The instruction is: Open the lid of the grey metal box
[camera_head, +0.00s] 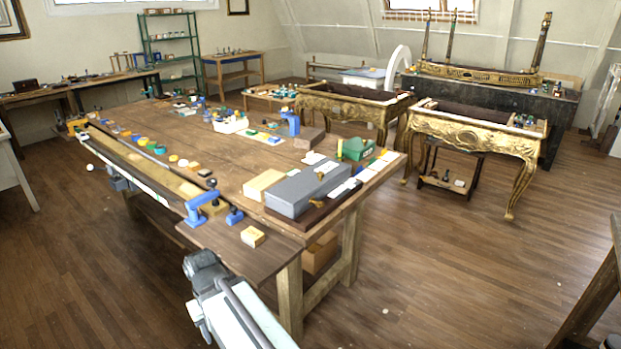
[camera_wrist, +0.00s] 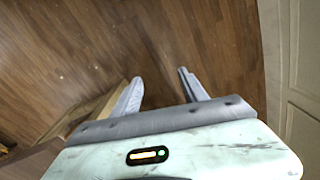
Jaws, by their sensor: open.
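The grey metal box (camera_head: 300,190) lies near the right front corner of the large wooden workbench, on a dark board. Its top looks flat and closed, and a small brass-coloured piece shows at its front side. My gripper (camera_wrist: 160,76) is open in the wrist view, with nothing between its two grey fingers and wooden floor behind them. The box does not show in the wrist view. In the head view my arm is at the bottom middle, in front of the bench and apart from the box; the fingers cannot be made out there.
The workbench (camera_head: 150,125) carries a pale wooden block (camera_head: 260,185) left of the box, a green case (camera_head: 357,149) behind it, and a blue clamp (camera_head: 201,205) at the front edge. Gilt tables (camera_head: 480,135) stand at the back right. Floor to the right is mostly clear.

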